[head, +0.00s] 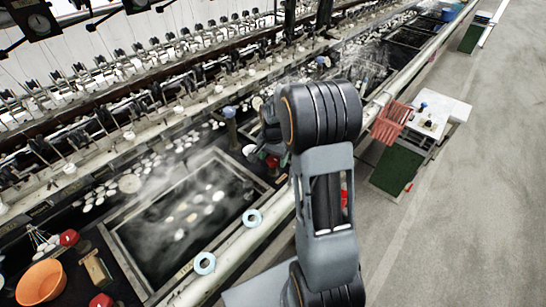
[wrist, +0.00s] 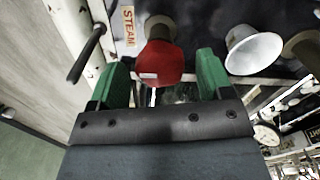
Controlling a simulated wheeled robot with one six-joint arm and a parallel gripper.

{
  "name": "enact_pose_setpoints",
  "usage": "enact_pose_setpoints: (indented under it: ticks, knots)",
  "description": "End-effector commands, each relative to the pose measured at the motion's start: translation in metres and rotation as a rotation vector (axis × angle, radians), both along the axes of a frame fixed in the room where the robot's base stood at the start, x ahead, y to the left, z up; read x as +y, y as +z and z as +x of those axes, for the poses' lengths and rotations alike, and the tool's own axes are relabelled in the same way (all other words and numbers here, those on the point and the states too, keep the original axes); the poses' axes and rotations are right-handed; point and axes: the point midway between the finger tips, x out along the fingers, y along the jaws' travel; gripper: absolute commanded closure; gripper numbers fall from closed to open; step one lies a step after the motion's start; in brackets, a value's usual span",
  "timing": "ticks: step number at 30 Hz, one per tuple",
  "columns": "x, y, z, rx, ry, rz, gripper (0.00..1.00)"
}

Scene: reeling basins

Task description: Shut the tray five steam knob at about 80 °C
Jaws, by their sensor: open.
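The red steam knob (wrist: 160,63) is in the upper middle of the wrist view, with a small pale mark on its face. A "STEAM" label (wrist: 128,26) is just left of it. My gripper (wrist: 163,72) is open, with one green finger on each side of the knob and a visible gap on both sides. In the head view my arm hides most of the gripper; a small red knob (head: 272,161) shows beside the arm. A round white dial (wrist: 267,133) is at the lower right of the wrist view; its reading is too small to tell.
A white flared cup (wrist: 254,50) stands right of the knob, close to the right finger. A dark curved handle (wrist: 87,54) is on the left. A steaming basin (head: 185,215) holds pale cocoons. An orange bowl (head: 41,282) is at lower left. The floor (head: 470,200) at right is clear.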

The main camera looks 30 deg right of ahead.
Motion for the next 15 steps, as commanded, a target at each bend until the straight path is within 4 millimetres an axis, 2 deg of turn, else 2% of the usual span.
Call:
enact_pose_setpoints:
  ticks: [4, 7, 15]
  knots:
    - [0.000, 0.005, 0.000, -0.001, 0.001, 0.000, 0.27]
    - [0.000, 0.018, 0.001, -0.003, 0.000, 0.000, 0.27]
    - [-0.001, 0.073, 0.001, -0.006, 0.000, -0.001, 0.27]
